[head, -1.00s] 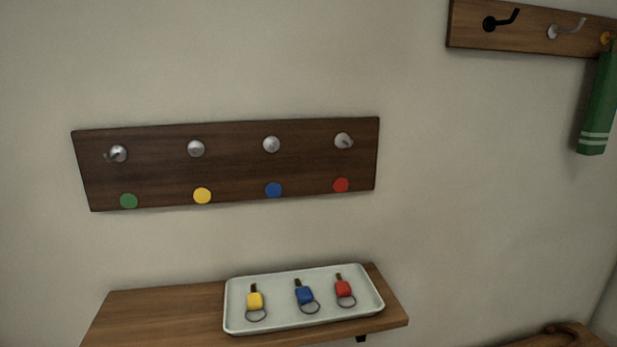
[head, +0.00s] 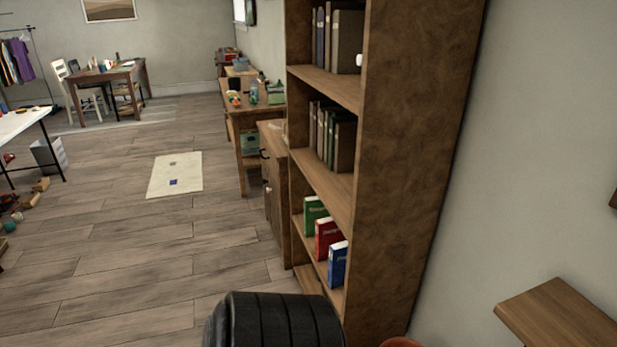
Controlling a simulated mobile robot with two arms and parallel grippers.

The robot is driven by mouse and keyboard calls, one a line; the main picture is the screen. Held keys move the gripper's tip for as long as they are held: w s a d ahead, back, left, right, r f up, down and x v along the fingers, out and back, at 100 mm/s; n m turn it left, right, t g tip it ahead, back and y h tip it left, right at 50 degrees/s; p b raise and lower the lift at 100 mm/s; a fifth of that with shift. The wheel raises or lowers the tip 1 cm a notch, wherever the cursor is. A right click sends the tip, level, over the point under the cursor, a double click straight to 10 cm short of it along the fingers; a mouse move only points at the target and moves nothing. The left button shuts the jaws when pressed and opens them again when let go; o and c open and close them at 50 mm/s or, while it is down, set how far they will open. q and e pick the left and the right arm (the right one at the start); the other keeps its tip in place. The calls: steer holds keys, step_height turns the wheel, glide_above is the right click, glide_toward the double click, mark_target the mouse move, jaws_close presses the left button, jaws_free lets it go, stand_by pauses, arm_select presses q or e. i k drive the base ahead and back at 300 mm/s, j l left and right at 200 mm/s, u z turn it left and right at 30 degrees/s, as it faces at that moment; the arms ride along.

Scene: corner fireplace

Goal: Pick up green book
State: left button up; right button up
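The green book (head: 313,213) stands on a low shelf of the wooden bookcase (head: 412,150), at its left end. A red book (head: 327,238) and a blue book (head: 338,263) stand to its right on the same shelf. The green book's cover faces out toward the room, and part of it is hidden behind the red book. Neither of my grippers is in view.
A black ribbed rounded thing (head: 274,322) fills the bottom middle, in front of the bookcase. A wooden wall shelf (head: 562,318) juts out at right. A cabinet (head: 273,185) stands beyond the bookcase. The floor (head: 130,260) at left is mostly clear, with a small rug (head: 175,174).

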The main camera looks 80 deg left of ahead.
mark_target(314, 208)
steer(key=u, duration=2.45)
steer(key=i+j+u, duration=0.1)
steer(key=j+u, duration=0.35)
steer(key=i+j+u, duration=0.1)
steer(key=i+j, duration=0.3)
steer(key=i+j+u, duration=0.1)
steer(key=i+j, duration=0.3)
steer(key=i, duration=0.15)
steer(key=i+j+u, duration=0.1)
steer(key=i+j, duration=0.25)
steer(key=i, duration=0.15)
steer(key=i+z, duration=0.45)
steer(key=i+j+z, duration=0.3)
steer(key=i+z, duration=0.15)
steer(key=i+j+z, duration=0.45)
steer(key=i+l, duration=0.05)
steer(key=i, duration=0.05)
